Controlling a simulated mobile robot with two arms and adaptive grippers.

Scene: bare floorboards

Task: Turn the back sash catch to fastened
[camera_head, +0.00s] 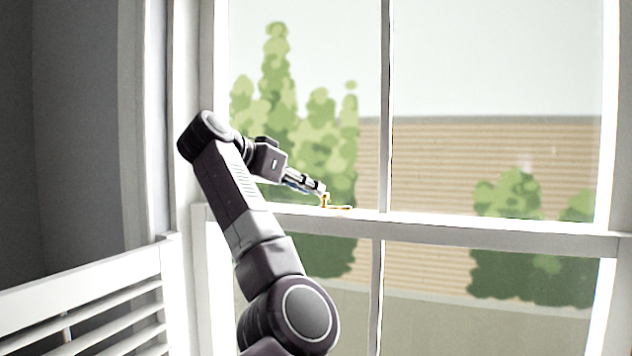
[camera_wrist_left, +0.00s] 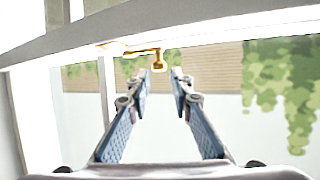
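The sash catch (camera_head: 326,201) is a small brass-coloured piece on the window's meeting rail (camera_head: 450,232). In the left wrist view the catch (camera_wrist_left: 158,62) hangs from the rail, with a thin brass arm running to the left along it. My left gripper (camera_head: 316,190) is at the catch in the head view. In the left wrist view its two blue-padded fingers (camera_wrist_left: 160,78) are apart, with the catch's knob just beyond and between the tips. I cannot tell whether either finger touches it. My right gripper is not in view.
A vertical glazing bar (camera_head: 386,110) stands right of the catch. The window frame (camera_head: 205,60) rises at the left, behind my arm. A white slatted piece (camera_head: 90,275) stands at the lower left. Trees and a wall show through the glass.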

